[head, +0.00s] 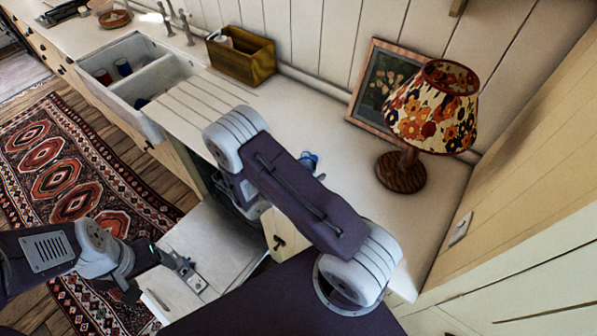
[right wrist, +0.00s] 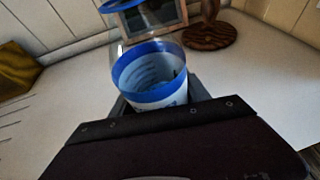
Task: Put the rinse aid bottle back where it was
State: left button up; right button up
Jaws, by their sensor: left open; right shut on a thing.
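The rinse aid bottle (right wrist: 152,90), blue and white, is in my right gripper (right wrist: 160,102), which is shut on it in the right wrist view. The counter lies behind it; I cannot tell whether its base touches the counter. In the head view only a small blue part of the bottle (head: 309,158) shows past my right arm, which hides the right gripper. My left gripper (head: 186,268) is open at the lower left, over or beside the lowered white appliance door (head: 222,242). I cannot tell whether it touches the door.
On the counter (head: 290,115) stand a wooden box (head: 240,58), a flowered lamp (head: 432,108) and a picture frame (head: 372,85). A white double sink (head: 165,75) holds cups. A tall cream cabinet (head: 530,200) bounds the right. The counter between box and lamp is largely clear.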

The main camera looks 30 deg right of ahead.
jog(key=w+f, duration=0.1)
jog(key=w, duration=0.1)
jog(key=w+f, duration=0.2)
jog(key=w+f+p, duration=0.1)
jog(key=w, duration=0.2)
jog(key=shift+d+f, duration=0.15)
jog(key=shift+d, duration=0.1)
jog(key=shift+w+a+f, duration=0.1)
jog(key=shift+w+a, duration=0.05)
jog(key=shift+a, duration=0.05)
jog(key=f+p, duration=0.1)
jog(key=f, duration=0.2)
jog(key=shift+d+f, duration=0.2)
jog(key=shift+f, duration=0.3)
jog(key=shift+a, duration=0.1)
jog(key=shift+f, duration=0.2)
jog(key=o, duration=1.6)
jog(key=shift+c, duration=0.2)
